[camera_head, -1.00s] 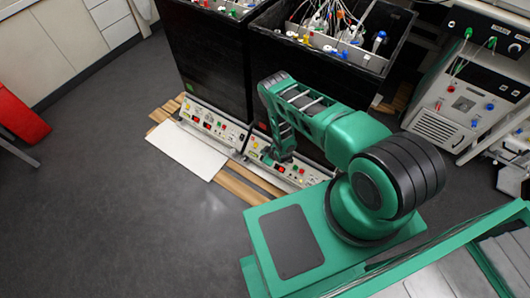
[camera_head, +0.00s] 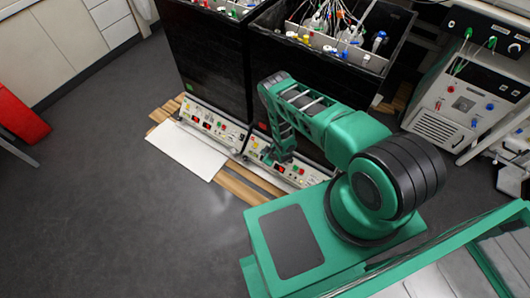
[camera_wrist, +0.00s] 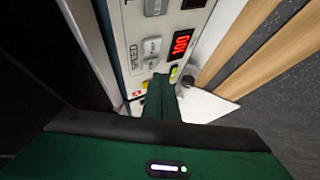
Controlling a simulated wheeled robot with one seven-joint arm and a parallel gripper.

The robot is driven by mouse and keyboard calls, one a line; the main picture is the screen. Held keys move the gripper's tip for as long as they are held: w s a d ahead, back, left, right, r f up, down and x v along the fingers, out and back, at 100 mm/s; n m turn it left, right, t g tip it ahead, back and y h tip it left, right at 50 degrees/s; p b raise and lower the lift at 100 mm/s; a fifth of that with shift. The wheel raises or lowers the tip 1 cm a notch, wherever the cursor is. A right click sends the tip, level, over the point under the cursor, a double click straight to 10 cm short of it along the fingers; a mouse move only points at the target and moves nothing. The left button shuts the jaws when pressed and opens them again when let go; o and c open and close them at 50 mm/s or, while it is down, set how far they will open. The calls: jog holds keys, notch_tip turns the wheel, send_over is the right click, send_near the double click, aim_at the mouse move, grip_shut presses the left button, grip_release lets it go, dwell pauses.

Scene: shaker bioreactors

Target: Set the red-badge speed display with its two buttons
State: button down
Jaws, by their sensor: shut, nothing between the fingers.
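A red lit display (camera_wrist: 181,43) shows in the wrist view on a pale control panel (camera_wrist: 133,35). It is seen tilted, and its digits look like 100. Two grey buttons, one upper (camera_wrist: 152,46) and one lower (camera_wrist: 150,64), sit to the left of the display. My gripper (camera_wrist: 161,82) is shut and empty, its fingertips just below the lower button and the display. I cannot tell whether it touches the panel. A small red and yellow mark (camera_wrist: 137,94) is left of the fingertips. In the head view my arm hides part of the panel (camera_head: 302,176), and no badge is clearly readable.
A second, similar panel (camera_head: 205,125) lies to the left, with a white plate (camera_head: 186,151) before it. Black tubs (camera_head: 210,60) stand behind the panels. Wooden slats (camera_head: 243,186) run along the floor. The grey floor (camera_head: 110,220) at left is open.

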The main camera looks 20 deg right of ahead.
jog(key=shift+d+f, duration=0.1)
jog(key=shift+w+d+f, duration=0.15)
jog(key=shift+w, duration=0.05)
jog(key=shift+w+d+f, duration=0.15)
jog(key=shift+d+f, duration=0.1)
dwell(1.0)
jog(key=shift+a+r, duration=0.1)
dwell(0.4)
jog(key=shift+s+a+r, duration=0.35)
jog(key=shift+a+r, duration=0.1)
jog(key=s+a+r, duration=0.2)
jog(key=a+r, duration=0.1)
jog(key=shift+s+r, duration=0.1)
jog(key=shift+r, duration=0.1)
dwell(0.4)
dwell(0.8)
